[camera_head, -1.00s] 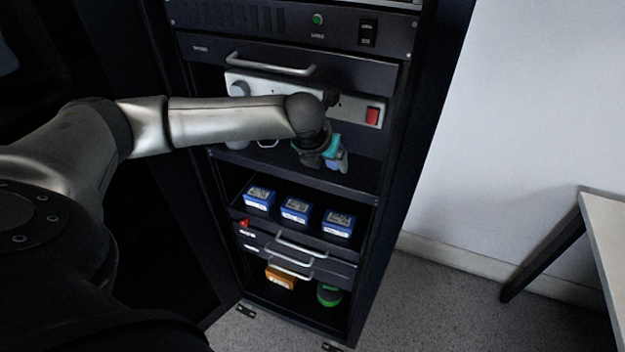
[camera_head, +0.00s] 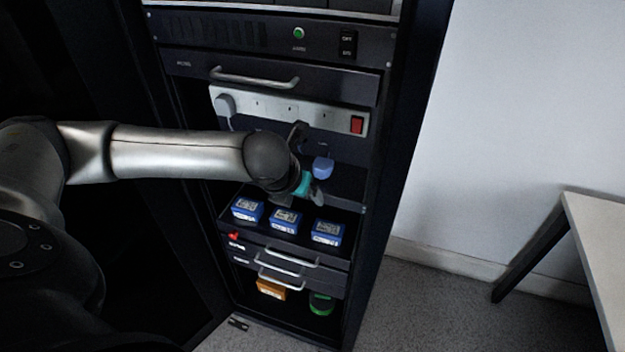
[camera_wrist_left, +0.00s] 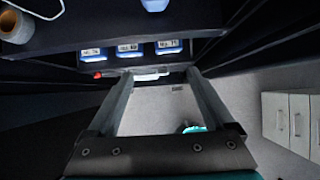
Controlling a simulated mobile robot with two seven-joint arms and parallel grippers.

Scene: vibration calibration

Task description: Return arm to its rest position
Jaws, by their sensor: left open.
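My left arm comes in from the left in the head view. Its gripper (camera_head: 306,194) is in front of the rack, just above the blue boxes and below a light-blue object (camera_head: 322,167). The gripper is partly hidden behind my wrist. In the left wrist view the two fingers (camera_wrist_left: 160,74) are spread wide with nothing between them. The light-blue object (camera_wrist_left: 155,4) shows at the top edge of that view, apart from the fingers. My right gripper is not in view.
The rack holds a power strip (camera_head: 285,108) with a red switch (camera_head: 357,124), a drawer handle (camera_head: 255,80), and three blue boxes (camera_head: 285,220) in an open tray. Below are an orange box (camera_head: 271,288) and a green round item (camera_head: 321,303). A table (camera_head: 600,235) stands right.

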